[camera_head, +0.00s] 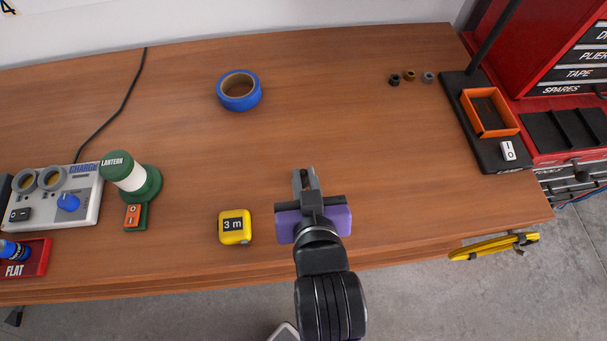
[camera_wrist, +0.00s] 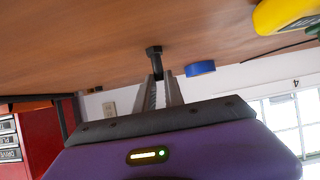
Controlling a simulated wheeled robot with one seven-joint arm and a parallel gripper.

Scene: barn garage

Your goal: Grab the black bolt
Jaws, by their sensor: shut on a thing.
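The black bolt (camera_wrist: 154,54) shows in the wrist view at the tips of my gripper's fingers. Its wide head points away from the fingers and its shank runs back between them. My gripper (camera_wrist: 160,88) is shut on the shank. In the head view my gripper (camera_head: 306,176) is over the front middle of the wooden workbench (camera_head: 330,120), to the right of the yellow tape measure. I cannot make out the bolt in the head view. I cannot tell whether its head touches the bench.
A yellow tape measure (camera_head: 235,227) lies left of my gripper, with a green-and-white lantern (camera_head: 130,178) and a charger (camera_head: 60,200) farther left. A blue tape roll (camera_head: 239,91) lies behind. Small nuts (camera_head: 409,76) and an orange tray (camera_head: 489,112) are at the right. The middle is clear.

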